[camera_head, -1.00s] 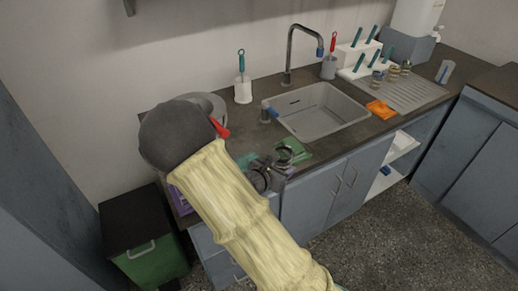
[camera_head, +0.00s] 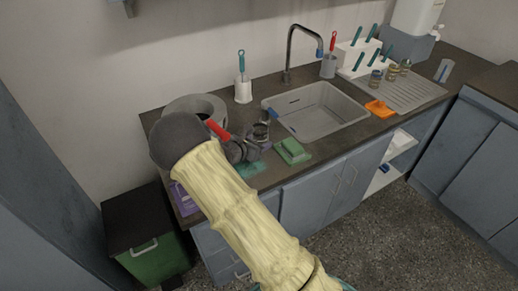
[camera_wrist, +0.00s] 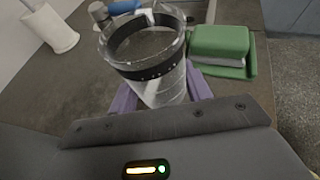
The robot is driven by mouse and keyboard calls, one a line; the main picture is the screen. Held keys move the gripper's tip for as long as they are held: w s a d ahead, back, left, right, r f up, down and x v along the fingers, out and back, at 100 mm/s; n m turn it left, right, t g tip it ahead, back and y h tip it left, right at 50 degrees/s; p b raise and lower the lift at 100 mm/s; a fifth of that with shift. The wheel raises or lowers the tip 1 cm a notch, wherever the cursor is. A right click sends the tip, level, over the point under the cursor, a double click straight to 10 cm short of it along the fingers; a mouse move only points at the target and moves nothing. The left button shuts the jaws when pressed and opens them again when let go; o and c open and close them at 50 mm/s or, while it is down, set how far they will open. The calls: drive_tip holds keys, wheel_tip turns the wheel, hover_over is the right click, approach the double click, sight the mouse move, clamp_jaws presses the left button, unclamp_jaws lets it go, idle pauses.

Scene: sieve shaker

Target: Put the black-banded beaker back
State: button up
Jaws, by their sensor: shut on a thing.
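The black-banded beaker (camera_wrist: 150,88) is clear glass with a dark ring near its rim. In the wrist view it stands between the purple fingers of my gripper (camera_wrist: 158,95), which is shut on it. It looks empty. In the head view the beaker (camera_head: 261,131) is over the counter left of the sink, at the end of my gripper (camera_head: 254,143). I cannot tell whether its base touches the counter.
A green block on a green tray (camera_head: 293,151) is right of the beaker. A blue-topped item (camera_head: 269,112) and the sink (camera_head: 317,111) are behind and right. A grey round basin (camera_head: 195,104) is at left. Small jars (camera_head: 391,73) stand on the ribbed drainboard (camera_head: 408,95).

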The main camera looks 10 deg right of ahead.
drive_tip(key=shift+s+a, duration=0.1)
drive_tip(key=shift+a, duration=0.05)
drive_tip(key=shift+s+f, duration=0.1)
drive_tip(key=shift+f, duration=0.2)
drive_tip(key=shift+d+f, duration=0.25)
drive_tip(key=shift+f, duration=1.1)
drive_tip(key=shift+a+f, duration=0.1)
drive_tip(key=shift+f, duration=0.1)
drive_tip(key=o, duration=1.1)
